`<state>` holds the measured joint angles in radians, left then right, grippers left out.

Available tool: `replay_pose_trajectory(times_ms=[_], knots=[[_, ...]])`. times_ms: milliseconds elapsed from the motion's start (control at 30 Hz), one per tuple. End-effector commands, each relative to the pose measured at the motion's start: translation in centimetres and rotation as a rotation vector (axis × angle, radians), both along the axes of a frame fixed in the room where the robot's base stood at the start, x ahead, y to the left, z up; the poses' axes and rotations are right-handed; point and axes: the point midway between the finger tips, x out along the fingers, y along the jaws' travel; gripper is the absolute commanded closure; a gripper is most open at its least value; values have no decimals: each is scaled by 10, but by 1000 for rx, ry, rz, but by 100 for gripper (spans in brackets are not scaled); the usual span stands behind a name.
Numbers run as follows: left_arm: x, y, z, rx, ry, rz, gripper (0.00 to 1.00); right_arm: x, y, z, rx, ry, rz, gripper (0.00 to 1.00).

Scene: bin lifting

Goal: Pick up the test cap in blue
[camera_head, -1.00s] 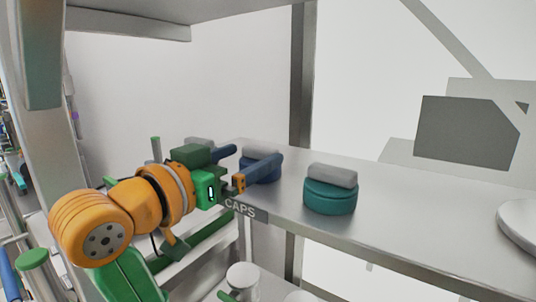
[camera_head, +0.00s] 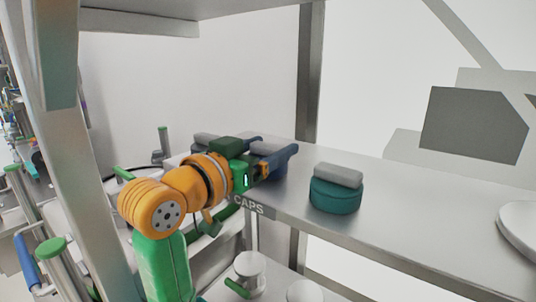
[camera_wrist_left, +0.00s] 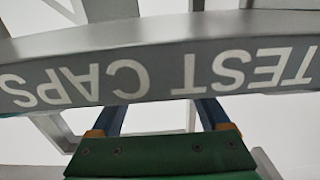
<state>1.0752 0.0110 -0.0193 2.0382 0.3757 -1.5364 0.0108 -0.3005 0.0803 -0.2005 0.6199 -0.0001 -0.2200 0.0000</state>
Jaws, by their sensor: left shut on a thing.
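The blue test cap with a grey handle (camera_head: 268,146) sits on the metal shelf, mostly hidden behind my left gripper (camera_head: 276,148). The gripper comes in from the left, and its two dark blue fingers are shut on the cap. In the left wrist view the fingers (camera_wrist_left: 161,112) pass behind the shelf edge, so their tips and the cap are hidden there. The cap appears to rest on the shelf; its underside is hidden. My right gripper is not in view.
A teal cap with a grey handle (camera_head: 336,197) stands to the right on the shelf (camera_head: 400,190). Another grey-handled cap (camera_head: 205,138) shows partly behind my arm. A white round object (camera_head: 520,222) is at the far right. The shelf's front edge reads TEST CAPS (camera_wrist_left: 160,75).

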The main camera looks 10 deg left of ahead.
Motion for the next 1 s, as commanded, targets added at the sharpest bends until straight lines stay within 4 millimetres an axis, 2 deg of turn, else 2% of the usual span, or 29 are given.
replay_pose_trajectory(times_ms=[133, 267, 467, 600, 700, 833, 1000], knots=[[0, 0, 9, 1, -4, 0, 79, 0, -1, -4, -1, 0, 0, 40], [-1, 1, 32, 1, -6, 2, 79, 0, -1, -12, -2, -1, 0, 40], [-12, 48, 88, -2, -5, 5, 79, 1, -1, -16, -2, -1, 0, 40], [-22, 91, 107, -4, -2, 6, 79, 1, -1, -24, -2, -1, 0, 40], [-28, 113, 119, -3, -1, 3, 79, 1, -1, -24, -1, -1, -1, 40], [-32, 131, 128, -1, -1, 1, 79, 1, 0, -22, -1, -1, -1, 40], [-33, 137, 130, 1, -1, 0, 79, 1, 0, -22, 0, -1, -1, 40]])
